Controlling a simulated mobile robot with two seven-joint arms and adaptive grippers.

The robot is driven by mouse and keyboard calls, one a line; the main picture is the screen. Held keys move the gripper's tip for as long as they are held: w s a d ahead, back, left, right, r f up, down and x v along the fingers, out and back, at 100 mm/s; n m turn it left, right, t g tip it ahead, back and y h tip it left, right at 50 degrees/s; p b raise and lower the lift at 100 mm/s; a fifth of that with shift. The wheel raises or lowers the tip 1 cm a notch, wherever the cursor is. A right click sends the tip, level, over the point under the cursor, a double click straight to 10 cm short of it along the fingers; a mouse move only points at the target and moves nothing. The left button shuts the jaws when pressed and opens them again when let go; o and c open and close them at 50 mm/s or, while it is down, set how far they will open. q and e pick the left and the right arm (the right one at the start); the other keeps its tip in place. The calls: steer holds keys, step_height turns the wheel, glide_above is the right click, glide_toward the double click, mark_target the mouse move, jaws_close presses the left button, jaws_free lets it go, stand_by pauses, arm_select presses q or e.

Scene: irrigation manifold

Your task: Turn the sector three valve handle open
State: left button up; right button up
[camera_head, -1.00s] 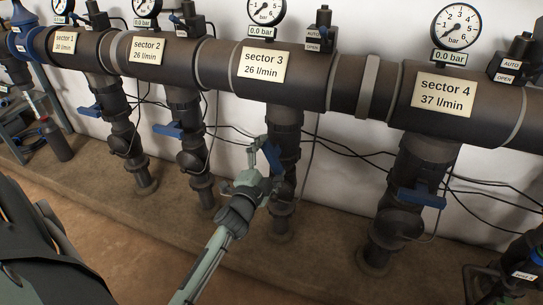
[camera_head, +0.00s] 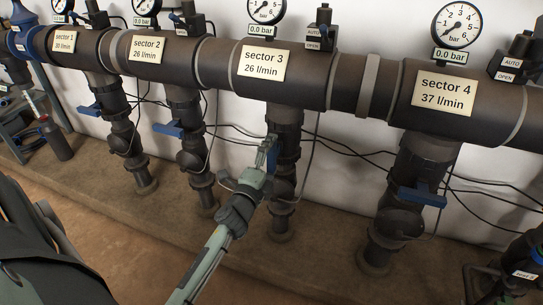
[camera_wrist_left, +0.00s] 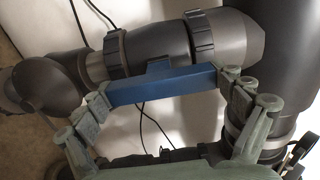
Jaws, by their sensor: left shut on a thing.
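The sector three valve handle (camera_head: 273,159) is a blue lever on the dark vertical pipe under the "sector 3" label (camera_head: 263,64). My left gripper (camera_head: 268,147) is shut on it, with fingers partly covering the lever in the head view. In the left wrist view the blue handle (camera_wrist_left: 162,87) runs across between the two fingers of the left gripper (camera_wrist_left: 170,88), one finger at each end of it. The handle's exact angle to the pipe is hard to tell. My right gripper is not in view.
Other blue handles sit on the sector 2 pipe (camera_head: 168,129) and the sector 4 pipe (camera_head: 422,196). The sector 3 gauge (camera_head: 265,8) stands above, over a "0.0 bar" plate. Thin black cables hang along the white wall. The ledge between the pipes is clear.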

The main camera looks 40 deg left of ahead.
arm_select(q)
steer(key=o, duration=0.8)
steer(key=shift+s+d, duration=0.1)
steer(key=shift+s, duration=0.25)
steer(key=v, duration=1.1)
steer(key=shift+s, duration=0.15)
steer(key=shift+f, duration=0.1)
